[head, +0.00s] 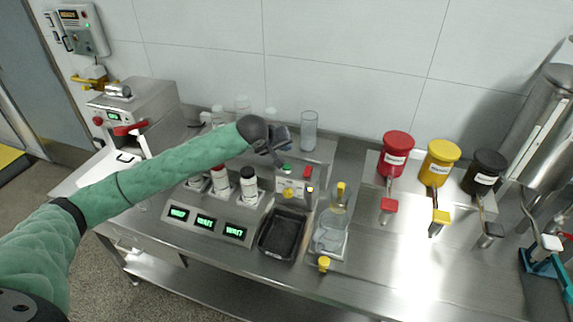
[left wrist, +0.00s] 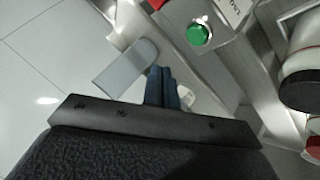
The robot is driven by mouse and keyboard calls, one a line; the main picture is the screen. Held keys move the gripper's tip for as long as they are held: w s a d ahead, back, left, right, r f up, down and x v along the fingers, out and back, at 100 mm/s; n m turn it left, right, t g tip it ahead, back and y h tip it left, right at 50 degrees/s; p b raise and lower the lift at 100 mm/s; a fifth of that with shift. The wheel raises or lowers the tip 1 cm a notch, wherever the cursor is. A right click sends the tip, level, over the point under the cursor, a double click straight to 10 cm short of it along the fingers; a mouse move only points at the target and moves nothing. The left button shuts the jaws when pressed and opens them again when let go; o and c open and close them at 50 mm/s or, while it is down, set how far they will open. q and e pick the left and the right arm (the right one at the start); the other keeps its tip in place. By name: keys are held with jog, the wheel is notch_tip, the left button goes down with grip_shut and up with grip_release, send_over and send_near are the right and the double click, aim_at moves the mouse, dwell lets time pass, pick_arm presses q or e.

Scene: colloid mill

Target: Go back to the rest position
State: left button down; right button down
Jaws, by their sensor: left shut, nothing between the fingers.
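My left arm, in a green sleeve, reaches in from the left in the head view. My left gripper (head: 281,150) is above the back middle of the steel bench, close to a small control box (head: 296,186) with a green button (head: 286,168) and a red button. In the left wrist view the blue fingers of my left gripper (left wrist: 162,82) are together with nothing between them. The green button shows beside them in that view (left wrist: 199,35). My right gripper is not in view.
Bottles (head: 249,186) stand behind lit displays (head: 205,223). A black tray (head: 283,235) and a glass flask (head: 331,228) are in front. Red (head: 397,148), yellow (head: 439,163) and black (head: 484,172) containers are at right. A machine (head: 137,106) stands at left. The front right bench is clear.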

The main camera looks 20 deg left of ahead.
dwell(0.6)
